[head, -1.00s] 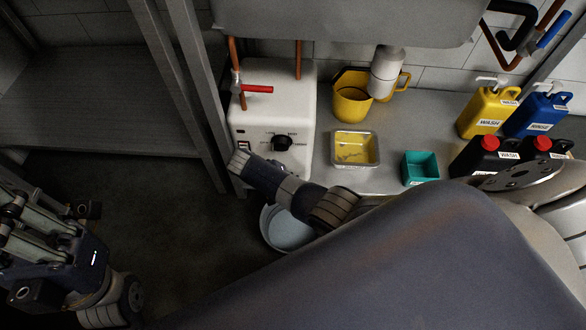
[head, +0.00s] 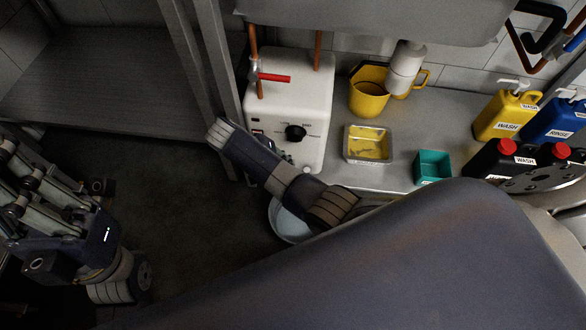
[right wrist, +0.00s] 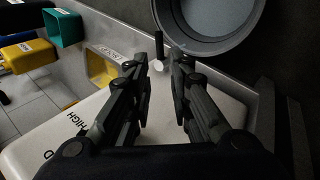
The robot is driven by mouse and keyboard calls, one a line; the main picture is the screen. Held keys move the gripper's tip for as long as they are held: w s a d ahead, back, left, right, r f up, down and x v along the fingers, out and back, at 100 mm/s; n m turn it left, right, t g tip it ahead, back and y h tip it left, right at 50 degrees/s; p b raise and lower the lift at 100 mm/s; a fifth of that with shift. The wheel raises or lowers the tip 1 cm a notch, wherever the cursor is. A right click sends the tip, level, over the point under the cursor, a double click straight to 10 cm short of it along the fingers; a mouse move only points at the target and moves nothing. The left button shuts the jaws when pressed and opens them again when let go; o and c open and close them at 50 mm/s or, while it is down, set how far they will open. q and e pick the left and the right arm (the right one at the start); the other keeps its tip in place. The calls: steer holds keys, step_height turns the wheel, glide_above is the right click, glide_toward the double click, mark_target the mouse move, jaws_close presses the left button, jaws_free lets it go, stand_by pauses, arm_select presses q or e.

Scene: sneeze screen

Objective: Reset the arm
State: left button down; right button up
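My left gripper (head: 38,205) is at the left edge of the head view, over the dark floor. Its fingertips run up to the picture edge, so its opening is unclear, and nothing is seen in it. My right arm (head: 300,195) crosses the head view from the lower right, its far end in front of the white box's lower left. My right gripper (right wrist: 168,60) shows in the right wrist view, its two dark fingers apart with nothing between them. Beyond it are the white box (right wrist: 60,145) and a grey bucket (right wrist: 225,38).
On the counter are a yellow jug (head: 368,95), a yellow-lined tray (head: 368,143), a teal box (head: 433,166) and several wash and rinse bottles. A metal post (head: 215,70) stands left of the white box.

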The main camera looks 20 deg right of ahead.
steer(key=shift+a+r, duration=0.3)
steer(key=shift+r, duration=0.15)
